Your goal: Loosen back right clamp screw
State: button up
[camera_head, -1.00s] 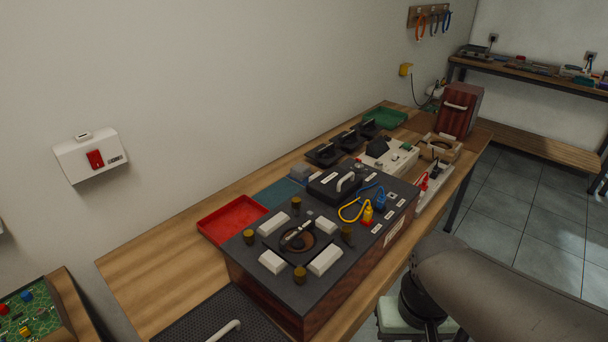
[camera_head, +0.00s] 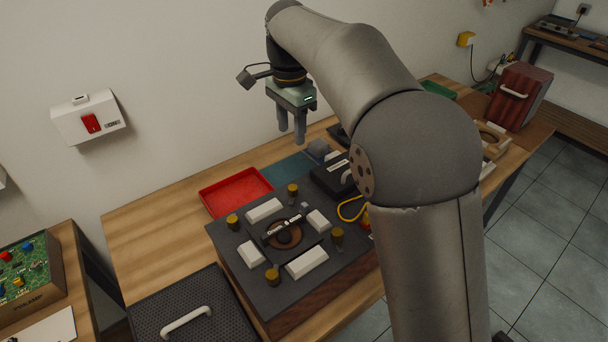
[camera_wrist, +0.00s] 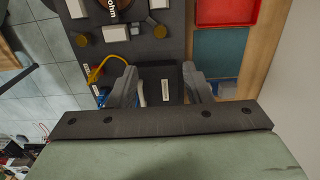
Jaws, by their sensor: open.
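A black-topped box (camera_head: 240,262) on the bench carries several brass clamp screws around a round dark recess (camera_head: 283,236). The clamp screw at the back right (camera_head: 292,190) stands upright near the red tray; it shows in the wrist view (camera_wrist: 159,31) at the top. Others are the back left (camera_head: 232,222), front left (camera_head: 272,276) and front right (camera_head: 337,236) screws. My gripper (camera_head: 291,135) hangs fingers down, open and empty, well above the back right screw in the picture. In the wrist view, my gripper (camera_wrist: 160,72) has its fingers over a black handled block (camera_wrist: 160,84), apart from the screws.
White blocks surround the recess. A red tray (camera_head: 236,192) and a teal mat (camera_head: 289,168) lie towards the wall. A yellow cable (camera_wrist: 96,72) loops beside the handled block. A perforated black panel with a white handle (camera_head: 187,322) lies at front left. My arm hides the bench's right part.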

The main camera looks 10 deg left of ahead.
aim_at(293, 187)
notch_tip(293, 187, down, 17)
jog(key=shift+s+f+p, duration=0.1)
jog(key=shift+p, duration=0.25)
grip_shut()
